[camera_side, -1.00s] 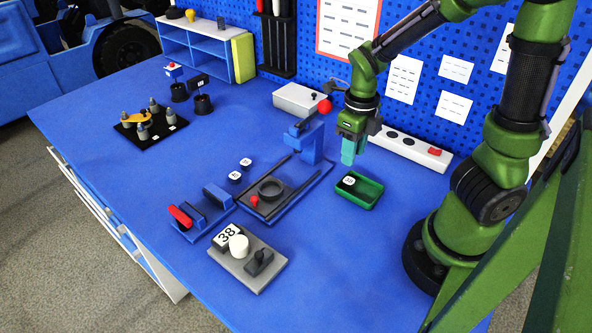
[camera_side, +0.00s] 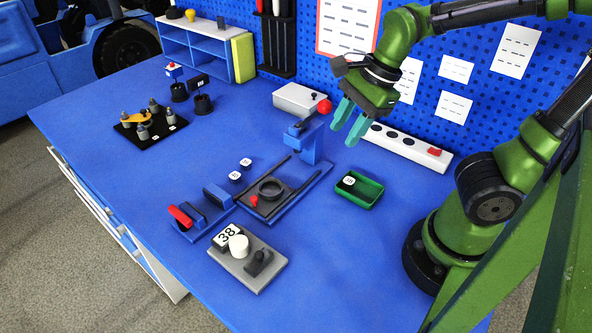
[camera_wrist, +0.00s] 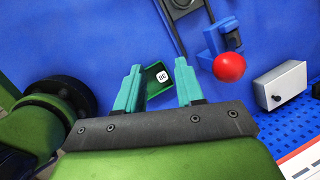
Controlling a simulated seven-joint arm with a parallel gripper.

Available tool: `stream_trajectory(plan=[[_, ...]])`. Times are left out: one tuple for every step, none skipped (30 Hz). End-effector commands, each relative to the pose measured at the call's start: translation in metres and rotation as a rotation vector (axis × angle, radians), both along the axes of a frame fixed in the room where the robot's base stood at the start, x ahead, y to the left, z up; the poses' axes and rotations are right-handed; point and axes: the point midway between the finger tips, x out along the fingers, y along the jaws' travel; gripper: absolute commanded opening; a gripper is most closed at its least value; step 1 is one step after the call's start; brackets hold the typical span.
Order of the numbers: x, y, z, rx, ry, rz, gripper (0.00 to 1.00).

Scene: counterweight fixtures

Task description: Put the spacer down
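My gripper (camera_side: 346,126) is raised and tilted above the bench, with its two teal fingers apart and nothing between them. In the wrist view the gap between the fingers (camera_wrist: 158,82) is also empty. A small dark piece with a white numbered label (camera_side: 348,181) lies at the left end of the green tray (camera_side: 367,202). It also shows in the wrist view (camera_wrist: 161,75), beyond the fingertips. A dark ring (camera_side: 270,188) sits on the blue fixture with two dark rails. I cannot tell which piece is the spacer.
A blue post with a red ball (camera_side: 324,106) stands close left of my gripper. A grey box (camera_side: 298,98) and a white strip with a red switch (camera_side: 410,150) lie along the pegboard. The front right bench is clear.

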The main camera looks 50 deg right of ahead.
Motion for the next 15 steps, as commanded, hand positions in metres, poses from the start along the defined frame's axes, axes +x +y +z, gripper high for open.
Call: stream_trajectory(plan=[[-0.002,0.003,0.009,-0.030,-0.078,0.124,0.37],[-0.003,0.006,0.014,-0.056,-0.123,0.209,0.37],[-0.005,0.010,0.021,-0.094,-0.184,0.321,0.37],[-0.007,0.012,0.026,-0.130,-0.231,0.405,0.37],[-0.008,0.015,0.030,-0.167,-0.276,0.485,0.37],[-0.010,0.018,0.036,-0.222,-0.332,0.594,0.37],[-0.012,0.020,0.040,-0.267,-0.370,0.672,0.37],[-0.013,0.023,0.044,-0.312,-0.407,0.747,0.37],[-0.015,0.026,0.048,-0.374,-0.449,0.844,0.37],[-0.016,0.028,0.051,-0.419,-0.476,0.909,0.37],[-0.018,0.030,0.053,-0.463,-0.498,0.971,0.37],[-0.019,0.032,0.056,-0.516,-0.523,1.045,0.37],[-0.020,0.033,0.057,-0.554,-0.538,1.094,0.37],[-0.020,0.034,0.059,-0.587,-0.551,1.138,0.37],[-0.021,0.036,0.060,-0.625,-0.562,1.186,0.37]])
